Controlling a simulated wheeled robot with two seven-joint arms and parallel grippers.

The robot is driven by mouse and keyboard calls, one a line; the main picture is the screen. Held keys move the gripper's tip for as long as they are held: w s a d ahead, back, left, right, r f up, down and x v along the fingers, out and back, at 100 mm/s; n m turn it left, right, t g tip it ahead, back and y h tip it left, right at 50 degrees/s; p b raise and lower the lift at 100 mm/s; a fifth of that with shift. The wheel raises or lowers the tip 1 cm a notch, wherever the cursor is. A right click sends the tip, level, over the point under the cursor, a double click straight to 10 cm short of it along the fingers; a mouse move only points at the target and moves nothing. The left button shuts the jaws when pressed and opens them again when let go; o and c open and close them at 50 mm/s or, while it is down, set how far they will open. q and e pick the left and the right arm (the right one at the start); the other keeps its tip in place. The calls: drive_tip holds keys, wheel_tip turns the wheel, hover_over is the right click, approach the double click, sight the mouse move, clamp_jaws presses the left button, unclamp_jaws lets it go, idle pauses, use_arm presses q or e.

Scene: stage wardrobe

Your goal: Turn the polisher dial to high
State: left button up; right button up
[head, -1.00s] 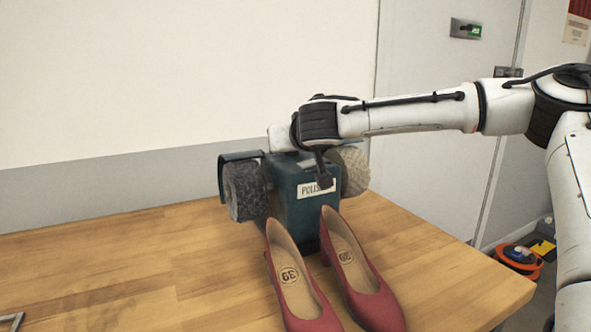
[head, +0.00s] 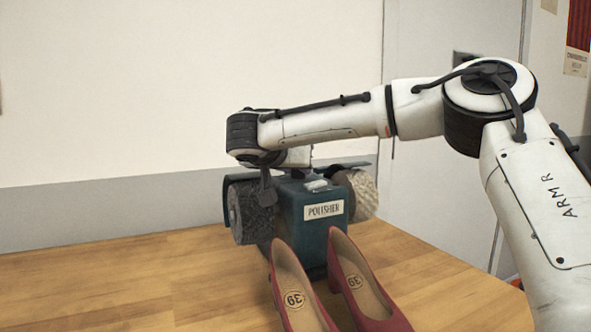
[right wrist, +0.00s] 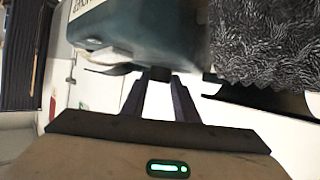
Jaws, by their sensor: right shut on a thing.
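The polisher (head: 296,215) is a dark teal box with a "POLISHER" label, standing on the wooden table. A dark round brush (head: 252,210) is on its left and a pale fluffy one (head: 358,194) on its right. In the right wrist view my right gripper (right wrist: 160,82) is shut on a small dark knob, the dial (right wrist: 158,74), beside the polisher body (right wrist: 145,32). The dial is hidden in the head view, and its setting cannot be read. My left gripper is not in view.
A pair of red shoes (head: 352,262) marked 39 stands on the table (head: 130,285) right in front of the polisher. A wall rises close behind. The table's left side is clear.

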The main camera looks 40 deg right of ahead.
drive_tip(key=o, duration=1.1)
drive_tip(key=shift+c, duration=0.2)
drive_tip(key=v, duration=1)
drive_tip(key=shift+s+a, duration=0.1)
